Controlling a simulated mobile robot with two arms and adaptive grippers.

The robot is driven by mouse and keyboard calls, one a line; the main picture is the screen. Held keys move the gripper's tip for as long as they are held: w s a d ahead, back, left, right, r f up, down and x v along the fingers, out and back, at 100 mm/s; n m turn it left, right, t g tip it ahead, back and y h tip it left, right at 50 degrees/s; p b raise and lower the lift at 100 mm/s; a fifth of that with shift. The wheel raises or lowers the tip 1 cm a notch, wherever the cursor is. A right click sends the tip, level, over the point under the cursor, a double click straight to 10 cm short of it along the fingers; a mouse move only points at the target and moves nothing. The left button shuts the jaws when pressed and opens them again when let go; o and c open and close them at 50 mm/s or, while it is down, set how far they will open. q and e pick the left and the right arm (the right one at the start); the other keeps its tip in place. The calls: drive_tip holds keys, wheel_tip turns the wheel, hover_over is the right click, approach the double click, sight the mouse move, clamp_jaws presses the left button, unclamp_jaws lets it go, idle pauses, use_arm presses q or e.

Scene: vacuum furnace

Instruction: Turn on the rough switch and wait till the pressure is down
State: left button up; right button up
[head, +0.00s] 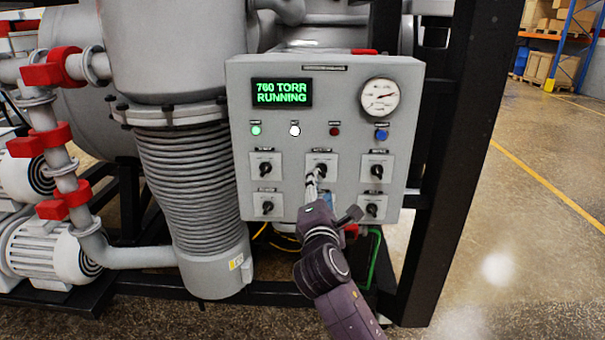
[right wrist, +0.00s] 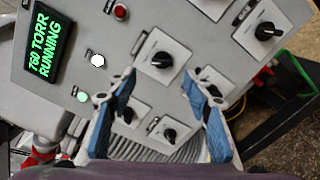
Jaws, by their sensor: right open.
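The grey control panel (head: 240,90) carries several black rotary switches on pale plates; their labels are too small to read, so I cannot tell which is the rough switch. The upper middle switch (head: 321,168) has my right gripper (head: 313,182) in front of it. In the right wrist view, the open right gripper (right wrist: 160,75) has its blue-padded fingers either side of that knob (right wrist: 162,60), which shows just beyond the tips; contact cannot be told. The display (head: 282,93) reads "760 TORR RUNNING". The round gauge (head: 379,98) has a red needle. My left gripper is out of view.
Under the display are a green light (head: 256,130), a bright white light (head: 295,131), a dark red one (head: 335,131) and a blue one (head: 381,135). Black frame posts (head: 455,150) stand right of the panel. A ribbed grey cylinder (head: 190,180) stands left. Open floor lies right.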

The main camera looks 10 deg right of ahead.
sight(321, 174)
drive_tip(key=shift+p+x, duration=0.55)
drive_tip(key=shift+x, duration=3.05)
drive_tip(key=shift+d+f, duration=0.15)
drive_tip(key=c, duration=1.1)
drive_tip(key=shift+c, duration=0.2)
drive_tip(key=shift+m, duration=0.3)
drive_tip(key=m+b, duration=0.2)
drive_tip(key=m, duration=0.3)
drive_tip(key=shift+f, duration=0.15)
drive_tip(key=m+b, duration=0.2)
drive_tip(key=m, duration=0.4)
drive_tip(key=shift+m, duration=0.3)
